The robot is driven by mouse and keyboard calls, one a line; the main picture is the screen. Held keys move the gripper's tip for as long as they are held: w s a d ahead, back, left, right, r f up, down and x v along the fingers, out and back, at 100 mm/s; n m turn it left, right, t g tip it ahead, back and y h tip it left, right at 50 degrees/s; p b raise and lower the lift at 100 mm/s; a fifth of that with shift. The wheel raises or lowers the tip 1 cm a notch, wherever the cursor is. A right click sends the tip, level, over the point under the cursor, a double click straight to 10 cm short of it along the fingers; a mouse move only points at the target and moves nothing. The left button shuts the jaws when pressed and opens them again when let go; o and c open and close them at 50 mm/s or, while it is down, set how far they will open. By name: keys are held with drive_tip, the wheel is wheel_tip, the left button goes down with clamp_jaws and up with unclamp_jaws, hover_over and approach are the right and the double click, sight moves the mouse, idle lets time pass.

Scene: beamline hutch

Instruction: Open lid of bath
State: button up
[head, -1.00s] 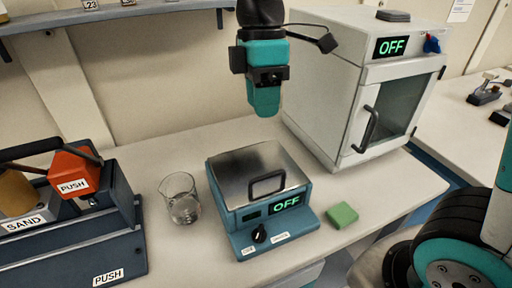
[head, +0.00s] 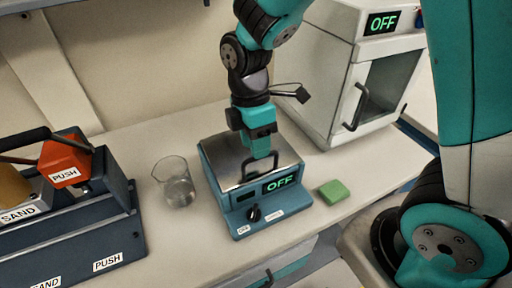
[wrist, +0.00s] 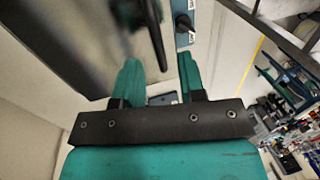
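The bath (head: 222,192) is a teal box on the bench with a shiny metal lid (head: 222,152) lying shut on it. A dark loop handle (head: 246,168) stands on the lid's front part. The bath's display (head: 279,183) reads OFF. My gripper (head: 262,152) points down over the lid at the handle and hides part of it. In the wrist view my gripper (wrist: 160,68) has its two teal fingers apart, with the handle (wrist: 152,32) reaching between their tips. I cannot tell whether either finger touches it.
A glass beaker (head: 176,183) stands left of the bath, and a green block (head: 334,192) lies to its right. A white oven (head: 338,60) with an OFF display stands behind at the right. A dark blue station (head: 75,232) with PUSH labels fills the left.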

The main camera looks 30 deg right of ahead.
drive_tip(key=shift+s+f, duration=0.25)
drive_tip(key=shift+f, duration=0.75)
clamp_jaws()
